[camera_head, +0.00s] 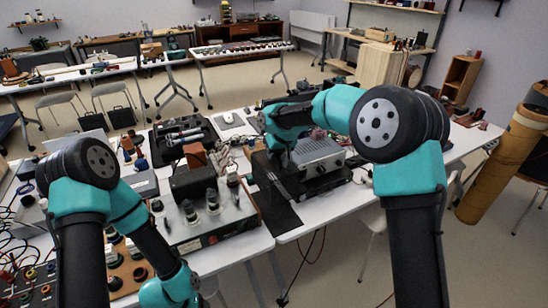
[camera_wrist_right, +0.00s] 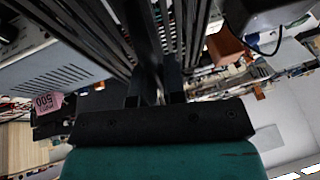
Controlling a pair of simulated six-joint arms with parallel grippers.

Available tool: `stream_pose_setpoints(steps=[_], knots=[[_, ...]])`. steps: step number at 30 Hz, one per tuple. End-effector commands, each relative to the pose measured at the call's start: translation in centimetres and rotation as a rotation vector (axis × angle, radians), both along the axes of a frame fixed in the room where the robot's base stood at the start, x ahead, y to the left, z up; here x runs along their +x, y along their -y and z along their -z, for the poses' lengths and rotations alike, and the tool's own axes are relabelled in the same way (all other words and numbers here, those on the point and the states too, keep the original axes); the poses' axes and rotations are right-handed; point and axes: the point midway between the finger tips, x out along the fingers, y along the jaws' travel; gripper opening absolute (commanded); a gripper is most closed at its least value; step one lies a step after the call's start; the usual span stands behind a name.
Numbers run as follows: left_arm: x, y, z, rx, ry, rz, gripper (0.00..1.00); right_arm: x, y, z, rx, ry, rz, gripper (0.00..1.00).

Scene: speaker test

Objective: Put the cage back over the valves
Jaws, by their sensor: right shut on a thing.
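The grey amplifier chassis (camera_head: 200,239) stands on the front left of the white table. Dark valves (camera_head: 212,200) stand upright and uncovered on its top, beside a black block (camera_head: 193,184). My right gripper (camera_head: 283,160) is right of the chassis, partly hidden by its own arm. In the right wrist view its jaws (camera_wrist_right: 157,95) are shut on the dark slatted cage (camera_wrist_right: 100,40), whose bars spread away from the jaws. In the head view the cage is hard to separate from the dark things around the gripper. My left arm bends down at the lower left; its gripper is out of view.
A silver box with knobs (camera_head: 320,158) stands just right of my right gripper. Tools fill a black case (camera_head: 183,140) behind the chassis. Cables and small parts clutter the left side.

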Motion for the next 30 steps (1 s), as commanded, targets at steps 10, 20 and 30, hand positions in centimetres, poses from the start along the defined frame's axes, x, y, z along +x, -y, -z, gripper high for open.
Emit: stream_pose_setpoints(steps=[10, 20, 30], knots=[[0.0, 0.0, 0.0, 0.000, 0.000, 0.000, 0.64, 0.0, 0.0, -1.2, 0.000, 0.001, 0.000, 0.00], [0.0, 0.0, 0.0, 0.000, 0.000, 0.000, 0.64, -0.1, 0.6, -1.5, 0.000, 0.001, -0.020, 0.00], [0.0, 0.0, 0.0, 0.000, 0.000, 0.000, 0.64, -2.1, 5.3, -4.1, 0.003, 0.002, -0.278, 0.00]])
